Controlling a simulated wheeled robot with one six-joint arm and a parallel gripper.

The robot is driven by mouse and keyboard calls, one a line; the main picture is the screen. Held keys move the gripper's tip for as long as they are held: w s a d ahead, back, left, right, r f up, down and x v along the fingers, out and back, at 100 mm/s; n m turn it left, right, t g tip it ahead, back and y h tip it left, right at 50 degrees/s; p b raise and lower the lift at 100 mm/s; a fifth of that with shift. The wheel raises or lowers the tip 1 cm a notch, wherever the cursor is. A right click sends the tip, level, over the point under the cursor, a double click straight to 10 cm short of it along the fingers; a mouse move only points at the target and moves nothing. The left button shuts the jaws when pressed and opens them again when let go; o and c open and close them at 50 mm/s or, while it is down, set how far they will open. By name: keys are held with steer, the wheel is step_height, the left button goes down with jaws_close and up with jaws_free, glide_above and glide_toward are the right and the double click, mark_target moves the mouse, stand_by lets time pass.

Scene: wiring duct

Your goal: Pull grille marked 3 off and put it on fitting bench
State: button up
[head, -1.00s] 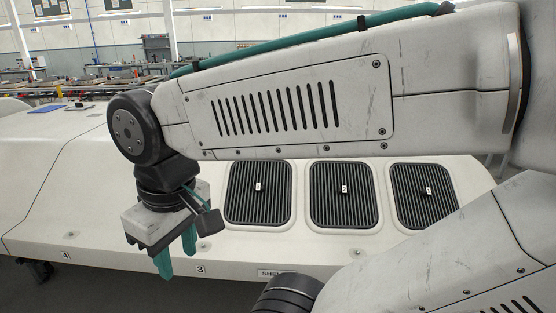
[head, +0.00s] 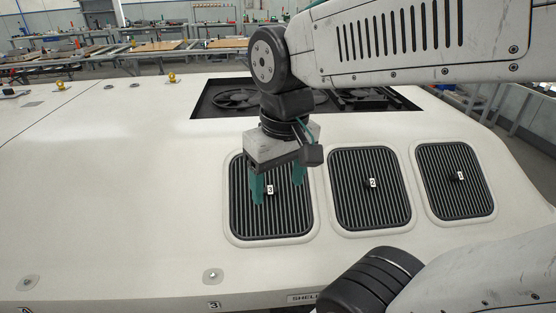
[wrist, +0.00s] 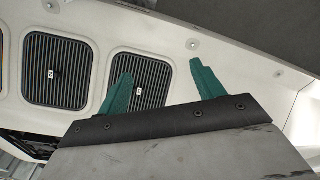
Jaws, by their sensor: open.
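The grille marked 3 (head: 285,222) is a dark ribbed panel with a pale rounded frame, seated in the white shell. A small white 3 tag sits at its middle. It also shows in the wrist view (wrist: 152,78), partly behind a finger. My gripper (head: 279,190), with green fingers, is open and empty in front of this grille in the head view. In the wrist view my gripper (wrist: 160,70) has one finger over the grille and the other over bare shell to its right. I cannot tell which bench behind is the fitting bench.
Grilles marked 2 (head: 370,205) and 1 (head: 458,195) sit to the right. Behind them is a dark opening with fans (head: 235,98). Small studs (head: 213,276) stand on the shell. Work tables (head: 160,46) stand beyond.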

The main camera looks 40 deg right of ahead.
steer(key=w+d+f+m, duration=0.2)
steer(key=w+d, duration=0.1)
steer(key=w, duration=0.4)
steer(key=w+d+f+m, duration=0.1)
steer(key=w+d+f, duration=0.2)
steer(key=w, duration=0.3)
steer(key=m+g, duration=0.1)
steer(key=m, duration=0.2)
glide_toward(270, 184)
steer(key=s+a, duration=0.2)
steer(key=shift+s+a+r, duration=0.1)
steer(key=shift+s+r, duration=0.25)
steer(key=shift+r, duration=0.05)
steer(key=shift+w+f, duration=0.1)
steer(key=shift+f, duration=0.55)
step_height(270, 184, down, 7)
steer(key=shift+r, duration=0.1)
